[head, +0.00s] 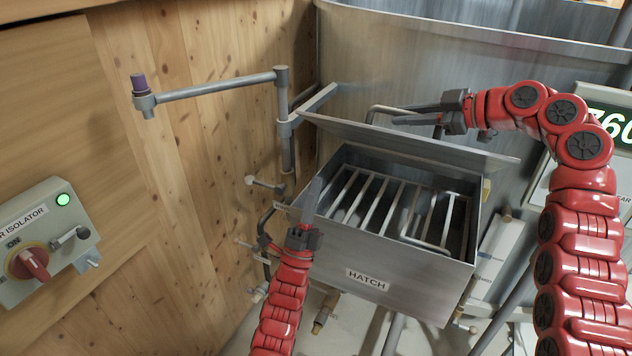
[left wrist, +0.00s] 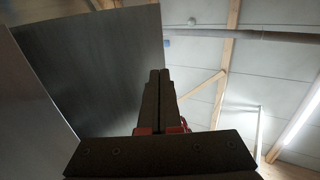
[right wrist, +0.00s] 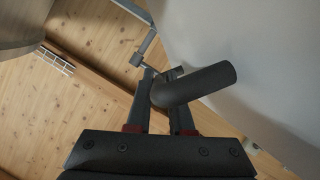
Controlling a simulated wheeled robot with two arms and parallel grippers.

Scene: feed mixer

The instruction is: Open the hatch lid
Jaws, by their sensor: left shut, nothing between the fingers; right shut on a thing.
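The hatch lid (head: 410,142) is a grey metal plate, raised and tilted above the rear of the hatch box (head: 398,262). The box mouth is uncovered and shows a bar grille (head: 385,205) inside. My right gripper (head: 415,115) is shut on the lid handle (head: 378,108) behind the lid's upper side. In the right wrist view, the handle (right wrist: 200,84) is a dark tube between the fingers. My left gripper (head: 313,195) is shut and empty, pointing up by the box's left front corner. In the left wrist view, its fingers (left wrist: 158,85) are together, beside a dark panel.
A jointed metal arm with a purple-topped end (head: 140,85) reaches out along the wooden wall on the left. An isolator box (head: 45,235) with a red knob and green light is on that wall. A large metal tank (head: 400,55) stands behind the hatch. A display panel is at right.

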